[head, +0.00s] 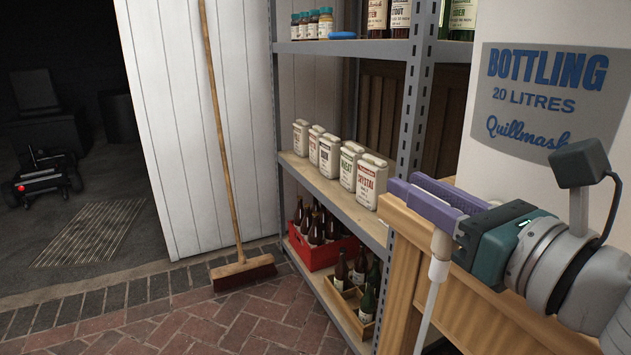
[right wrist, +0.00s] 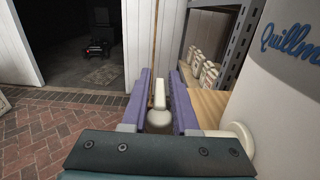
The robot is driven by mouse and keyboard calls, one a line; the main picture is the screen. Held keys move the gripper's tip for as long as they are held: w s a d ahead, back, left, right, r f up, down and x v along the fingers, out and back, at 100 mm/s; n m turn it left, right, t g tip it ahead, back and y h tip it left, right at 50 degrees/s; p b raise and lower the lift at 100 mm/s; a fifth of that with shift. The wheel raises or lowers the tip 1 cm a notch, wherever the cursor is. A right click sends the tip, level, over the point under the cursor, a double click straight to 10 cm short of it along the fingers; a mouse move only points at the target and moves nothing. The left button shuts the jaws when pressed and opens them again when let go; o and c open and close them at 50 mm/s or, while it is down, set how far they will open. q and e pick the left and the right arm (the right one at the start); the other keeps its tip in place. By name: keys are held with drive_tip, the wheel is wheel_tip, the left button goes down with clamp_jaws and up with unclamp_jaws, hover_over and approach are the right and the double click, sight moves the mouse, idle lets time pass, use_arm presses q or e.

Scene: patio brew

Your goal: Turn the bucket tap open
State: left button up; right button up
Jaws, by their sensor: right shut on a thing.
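The white bottling bucket (head: 560,60) stands at the right on a wooden bench, with a blue "BOTTLING 20 LITRES" label. It also shows at the right of the wrist view (right wrist: 285,85). My right gripper (head: 428,197) is level in front of the bucket, its purple fingers pointing left. In the right wrist view my gripper (right wrist: 159,82) is shut on the cream tap (right wrist: 158,118), with its upright part between the fingers. The cream spout (head: 440,255) hangs below the fingers in the head view. The fingers hide most of the tap. My left gripper is out of view.
A wooden bench edge (head: 403,285) lies below my right gripper. A metal shelf (head: 345,195) behind holds several white tins, small bottles and a red crate (head: 315,252) of bottles. A broom (head: 243,272) leans on the white wall.

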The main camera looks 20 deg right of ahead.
drive_tip(key=shift+y, duration=0.3)
clamp_jaws()
drive_tip(key=n+g+y+b, duration=0.1)
drive_tip(key=n+y+b, duration=0.1)
drive_tip(key=y+b, duration=0.1)
drive_tip(key=a+n+g+y+b, duration=0.1)
drive_tip(key=n+g+y+b, duration=0.1)
drive_tip(key=n+y+b, duration=0.1)
drive_tip(key=s+a+n+g+y+b, duration=0.1)
drive_tip(key=n+y+b, duration=0.1)
drive_tip(key=y+b, duration=0.1)
drive_tip(key=shift+a+y, duration=0.25)
drive_tip(key=shift+y, duration=0.25)
drive_tip(key=shift+n+g, duration=0.3)
drive_tip(key=o, duration=0.7)
unclamp_jaws()
